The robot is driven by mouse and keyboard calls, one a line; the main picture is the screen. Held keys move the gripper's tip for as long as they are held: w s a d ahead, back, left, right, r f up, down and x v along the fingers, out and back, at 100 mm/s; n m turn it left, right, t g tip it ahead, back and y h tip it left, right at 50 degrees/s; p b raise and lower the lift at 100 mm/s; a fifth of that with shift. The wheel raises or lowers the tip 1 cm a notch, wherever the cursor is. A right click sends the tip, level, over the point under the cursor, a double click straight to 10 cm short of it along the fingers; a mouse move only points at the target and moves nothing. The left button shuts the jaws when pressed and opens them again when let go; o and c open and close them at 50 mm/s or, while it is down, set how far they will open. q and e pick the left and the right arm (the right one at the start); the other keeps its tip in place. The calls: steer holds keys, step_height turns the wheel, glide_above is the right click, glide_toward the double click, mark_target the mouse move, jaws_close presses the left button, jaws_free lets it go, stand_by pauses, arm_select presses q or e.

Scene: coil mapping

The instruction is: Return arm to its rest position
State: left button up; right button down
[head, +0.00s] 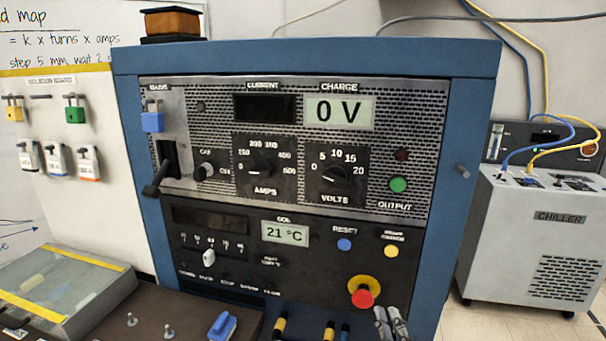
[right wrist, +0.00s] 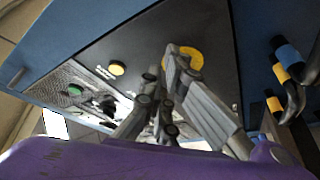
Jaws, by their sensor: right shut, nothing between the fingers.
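My right gripper (head: 391,320) shows at the bottom edge of the head view, in front of the lower right of the power supply cabinet (head: 471,130). It is just below and right of the red emergency stop button (head: 362,297). Its fingers are together and hold nothing. In the right wrist view the fingers (right wrist: 180,60) meet in front of the cabinet's dark panel and partly cover the yellow ring (right wrist: 192,57) of the stop button. I cannot tell whether they touch it. The rest of my right arm is out of the head view. My left gripper is not in view.
Cable plugs (head: 329,330) stick out below the panel beside my right gripper. A chiller (head: 530,235) stands at the right. A clear-lidded box (head: 62,285) and blue clip (head: 222,326) lie at the lower left. The charge display (head: 339,112) reads 0 V.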

steer(key=s+d+f+m+g+p, duration=0.1)
steer(key=s+f+m+g+p, duration=0.5)
steer(key=s+f, duration=1.05)
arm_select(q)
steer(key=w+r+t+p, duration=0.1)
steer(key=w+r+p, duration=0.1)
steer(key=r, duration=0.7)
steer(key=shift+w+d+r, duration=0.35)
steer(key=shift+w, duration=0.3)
arm_select(e)
steer(key=s+f+m+g, duration=0.2)
steer(key=s+f+g, duration=0.1)
steer(key=s, duration=0.6)
steer(key=s+f+m+g, duration=0.2)
steer(key=s+f+g, duration=0.1)
steer(key=s, duration=0.6)
steer(key=shift+s+f+h, duration=0.3)
steer(key=shift+f, duration=0.6)
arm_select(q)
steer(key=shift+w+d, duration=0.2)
arm_select(e)
steer(key=shift+d, duration=0.15)
